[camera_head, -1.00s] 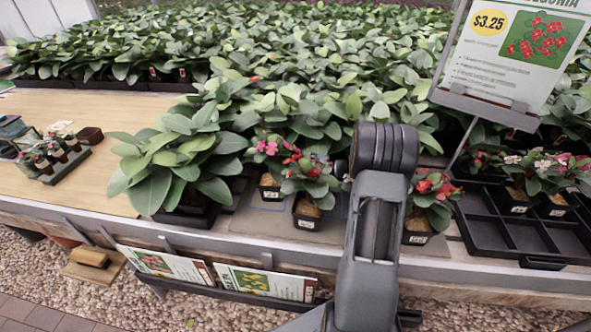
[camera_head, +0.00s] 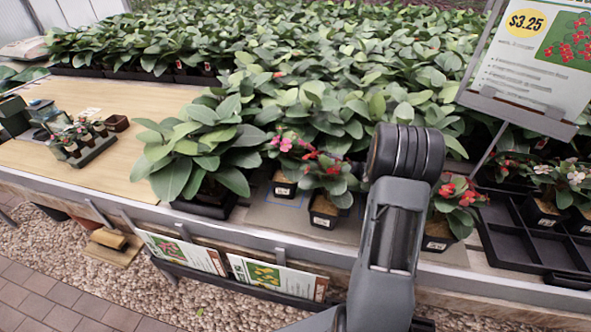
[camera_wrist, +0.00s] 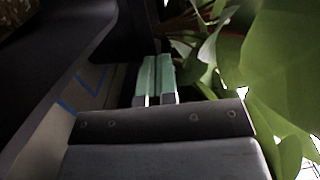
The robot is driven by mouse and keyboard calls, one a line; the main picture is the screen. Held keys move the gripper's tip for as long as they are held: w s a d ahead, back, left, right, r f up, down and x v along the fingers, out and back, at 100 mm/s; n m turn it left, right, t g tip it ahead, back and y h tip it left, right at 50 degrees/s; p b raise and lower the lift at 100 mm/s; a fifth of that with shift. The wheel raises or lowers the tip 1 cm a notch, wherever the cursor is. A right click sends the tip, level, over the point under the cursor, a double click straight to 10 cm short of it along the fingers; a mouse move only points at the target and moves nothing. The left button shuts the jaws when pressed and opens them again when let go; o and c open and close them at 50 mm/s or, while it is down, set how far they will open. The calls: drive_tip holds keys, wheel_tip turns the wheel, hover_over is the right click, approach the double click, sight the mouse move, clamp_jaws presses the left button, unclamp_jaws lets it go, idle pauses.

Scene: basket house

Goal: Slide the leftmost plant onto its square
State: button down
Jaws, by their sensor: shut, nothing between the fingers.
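The leftmost flowering plant (camera_head: 283,182), with pink blooms in a small black pot, stands on the grey mat (camera_head: 258,216) in the head view. A red-flowered plant (camera_head: 328,200) stands just to its right, and another red-flowered plant (camera_head: 440,232) stands right of my arm. In the wrist view, blue lines (camera_wrist: 92,98) mark part of a square on the pale surface; which square it is, I cannot tell. My gripper (camera_wrist: 155,62) is shut and empty, with green leaves close on its right. In the head view my arm hides the gripper.
A large leafy plant (camera_head: 203,150) in a black tray stands left of the pots. A black compartment tray (camera_head: 520,248) lies at the right, near the price sign (camera_head: 530,65). A dark surface (camera_wrist: 55,50) fills the wrist view's upper left. The wooden tabletop (camera_head: 110,185) is mostly clear.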

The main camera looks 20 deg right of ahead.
drive_tip(key=shift+d+f, duration=0.1)
drive_tip(key=shift+d, duration=0.3)
wheel_tip(320, 180, up, 5)
drive_tip(key=s+a, duration=0.3)
drive_tip(key=a, duration=0.7)
drive_tip(key=s+a, duration=0.2)
drive_tip(key=a, duration=0.8)
drive_tip(key=s+a+r+n+g+h+p, duration=0.1)
drive_tip(key=s+a+r+n+g+p, duration=0.15)
drive_tip(key=s+r+g+p, duration=0.2)
drive_tip(key=s+d+r+n+g+h+p, duration=0.1)
drive_tip(key=s+r+n+g+h+p, duration=0.2)
drive_tip(key=s, duration=0.4)
drive_tip(key=s+d+r+t+h+p, duration=0.1)
drive_tip(key=s+d+r+h+p, duration=0.1)
drive_tip(key=d+r+h+p, duration=0.1)
drive_tip(key=s+d+r+t+h+p, duration=0.1)
drive_tip(key=d+r+h+p, duration=0.3)
drive_tip(key=d+h, duration=0.4)
drive_tip(key=shift+s+d+r+n+p, duration=0.15)
drive_tip(key=shift+s+d+n+p, duration=0.2)
drive_tip(key=shift+s+d+p, duration=0.25)
